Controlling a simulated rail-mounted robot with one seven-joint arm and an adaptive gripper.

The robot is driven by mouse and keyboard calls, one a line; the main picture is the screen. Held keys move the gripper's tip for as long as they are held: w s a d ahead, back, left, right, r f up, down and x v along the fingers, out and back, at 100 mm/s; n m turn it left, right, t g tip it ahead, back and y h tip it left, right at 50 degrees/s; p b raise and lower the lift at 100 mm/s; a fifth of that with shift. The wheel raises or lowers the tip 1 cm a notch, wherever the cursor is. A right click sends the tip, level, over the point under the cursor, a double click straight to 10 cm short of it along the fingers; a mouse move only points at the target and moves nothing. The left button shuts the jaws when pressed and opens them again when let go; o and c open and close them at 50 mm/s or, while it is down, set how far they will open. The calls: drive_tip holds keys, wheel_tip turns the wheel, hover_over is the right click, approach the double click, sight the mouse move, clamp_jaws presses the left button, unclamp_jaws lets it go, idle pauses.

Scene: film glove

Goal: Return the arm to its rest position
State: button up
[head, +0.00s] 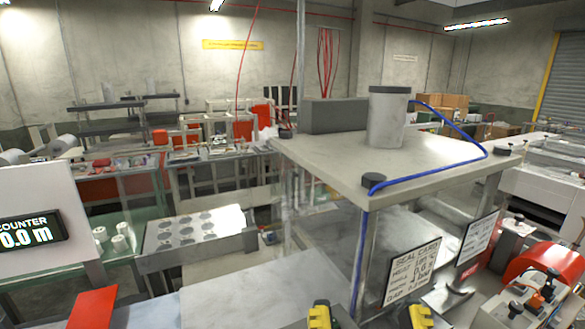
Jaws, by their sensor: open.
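Two yellow-and-black parts at the bottom edge of the head view look like the fingertips of my gripper (371,316). They stand well apart with a clear gap between them, and I see nothing held. The frame cuts off the rest of the gripper, and the arm itself is hidden. They show in front of the clear-sided machine with the pale top (440,165).
A grey cylinder (387,118) and blue hose stand on the machine top. Printed cards (411,268) hang at its front. A red roller unit (545,262) is at right. A counter display (33,230) and tray with round recesses (190,232) are at left.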

wheel_tip(320, 180, up, 21)
drive_tip(key=p, duration=1.7)
drive_tip(key=shift+f, duration=0.2)
